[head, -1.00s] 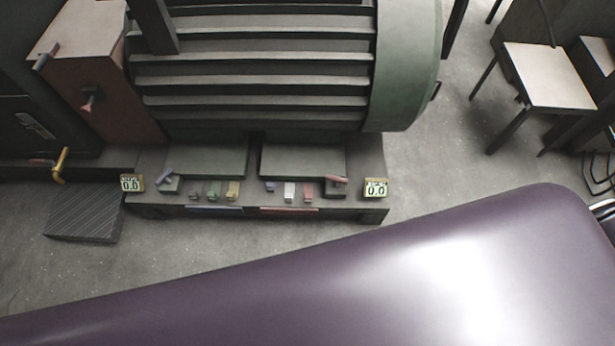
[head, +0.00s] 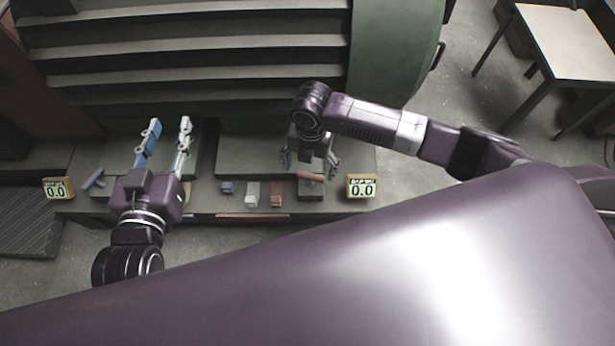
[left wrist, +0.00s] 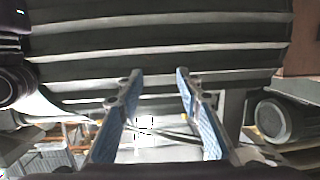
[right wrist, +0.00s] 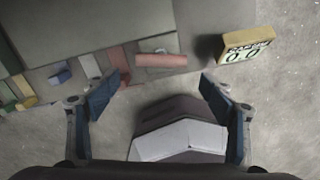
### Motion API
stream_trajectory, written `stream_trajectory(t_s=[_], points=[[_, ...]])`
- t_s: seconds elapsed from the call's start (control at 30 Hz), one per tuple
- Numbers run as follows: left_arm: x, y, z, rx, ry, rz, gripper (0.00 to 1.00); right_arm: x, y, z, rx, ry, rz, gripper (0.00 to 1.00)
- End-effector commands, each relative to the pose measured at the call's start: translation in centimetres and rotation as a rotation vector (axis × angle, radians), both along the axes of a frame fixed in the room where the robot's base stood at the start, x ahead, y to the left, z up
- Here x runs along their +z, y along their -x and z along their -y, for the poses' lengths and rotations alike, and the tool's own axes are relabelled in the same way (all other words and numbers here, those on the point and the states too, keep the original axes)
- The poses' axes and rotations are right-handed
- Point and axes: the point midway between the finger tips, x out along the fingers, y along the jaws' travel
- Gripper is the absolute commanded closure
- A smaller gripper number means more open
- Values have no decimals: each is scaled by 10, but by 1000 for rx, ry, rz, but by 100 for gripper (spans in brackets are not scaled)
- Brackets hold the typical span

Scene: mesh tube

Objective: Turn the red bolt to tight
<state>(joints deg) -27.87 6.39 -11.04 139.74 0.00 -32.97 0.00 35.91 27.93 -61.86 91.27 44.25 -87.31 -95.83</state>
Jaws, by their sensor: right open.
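The red bolt, a short red cylinder (right wrist: 160,60), lies across a dark block at the right end of the machine's base. It also shows in the head view (head: 311,178), partly covered by my right gripper (head: 309,166). My right gripper is open above it. In the right wrist view the two fingertips (right wrist: 160,85) are spread wide, with the bolt ahead of the gap and nothing between them. My left gripper (head: 165,128) is open and empty over the left part of the base. It also shows open in the left wrist view (left wrist: 158,78).
A red block (head: 277,193), a white block (head: 252,194) and a blue block (head: 228,187) stand left of the bolt. A yellow display reading 0.0 (head: 361,187) stands right of it, another (head: 58,189) far left. A blue bolt (head: 93,179) lies at the left. The ribbed housing (head: 200,55) rises behind.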

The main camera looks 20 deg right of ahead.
Motion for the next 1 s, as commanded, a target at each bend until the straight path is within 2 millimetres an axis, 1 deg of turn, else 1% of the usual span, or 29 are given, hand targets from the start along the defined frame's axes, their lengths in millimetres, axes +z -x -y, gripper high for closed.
stream_trajectory(t_s=[0.17, 0.27, 0.47, 0.7, 0.8, 0.9, 1.0], points=[[18, -3, 3, -5, 19, 75, 67, -7, 1, 1, 18, 6, -5, 25], [35, -6, 6, -11, 39, 153, 67, -17, 2, 1, 15, 7, -6, 25], [78, -6, 12, -22, 89, 346, 67, -37, 1, 2, 14, 7, -3, 25], [127, 6, 15, -35, 149, 572, 67, -59, 1, 1, 13, 5, -3, 25], [144, 13, 15, -39, 172, 652, 67, -66, 1, 1, 13, 5, -3, 25], [157, 20, 15, -42, 189, 714, 67, -72, 1, 1, 13, 6, -2, 25], [165, 25, 15, -44, 201, 755, 67, -75, 1, 1, 13, 5, -2, 25]])
